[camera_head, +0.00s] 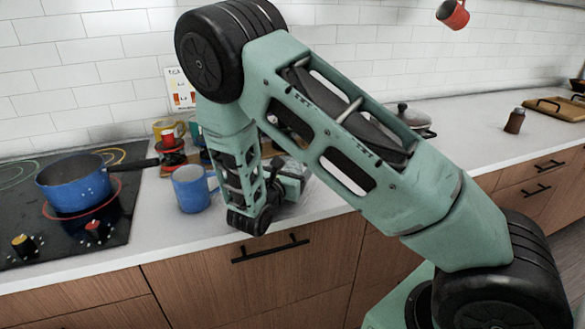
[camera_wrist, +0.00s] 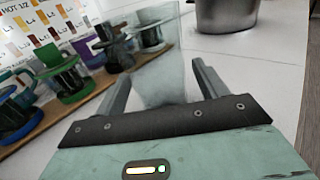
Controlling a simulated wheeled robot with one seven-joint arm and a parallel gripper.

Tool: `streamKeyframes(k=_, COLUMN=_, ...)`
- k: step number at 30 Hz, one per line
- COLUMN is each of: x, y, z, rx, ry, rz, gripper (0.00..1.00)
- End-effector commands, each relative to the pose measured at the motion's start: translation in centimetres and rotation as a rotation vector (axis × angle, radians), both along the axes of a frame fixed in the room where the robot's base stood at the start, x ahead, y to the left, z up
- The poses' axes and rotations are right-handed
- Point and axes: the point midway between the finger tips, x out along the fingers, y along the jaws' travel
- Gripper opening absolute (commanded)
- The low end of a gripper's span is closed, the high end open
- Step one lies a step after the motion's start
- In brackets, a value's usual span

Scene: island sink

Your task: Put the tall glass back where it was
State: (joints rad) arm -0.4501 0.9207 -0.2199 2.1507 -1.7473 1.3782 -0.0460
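The tall clear glass (camera_wrist: 157,62) stands upright on the white counter in the wrist view, straight ahead of my gripper (camera_wrist: 162,70). Its lower part lies between my two fingers. The fingers are apart, with a visible gap between the glass and the right finger; on the left the finger looks close to the glass, and contact cannot be told. In the head view my gripper (camera_head: 288,187) is low over the counter near its front edge, partly hidden by my arm. The glass is mostly hidden there.
A metal pot (camera_wrist: 226,14) stands beyond the glass. In the head view, a blue mug (camera_head: 190,190) and a blue pan (camera_head: 75,185) are left of my gripper. Counter space at right (camera_head: 470,130) is clear.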

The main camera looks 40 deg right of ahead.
Motion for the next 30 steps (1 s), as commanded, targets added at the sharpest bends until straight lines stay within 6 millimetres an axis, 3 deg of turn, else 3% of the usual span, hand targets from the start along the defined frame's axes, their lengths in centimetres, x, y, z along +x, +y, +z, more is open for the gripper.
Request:
streamKeyframes(k=5, x=0.0, y=0.1, z=0.5, rx=0.0, ry=0.0, rz=0.0, gripper=0.72)
streamKeyframes(k=8, x=-0.6, y=1.2, z=0.2, rx=0.0, ry=0.0, rz=0.004, gripper=0.72)
streamKeyframes(k=21, x=-4.8, y=8.8, z=0.3, rx=0.001, ry=-0.002, rz=0.004, gripper=0.72)
streamKeyframes(k=30, x=-6.9, y=10.2, z=0.6, rx=0.059, ry=0.0, rz=-0.05, gripper=0.72)
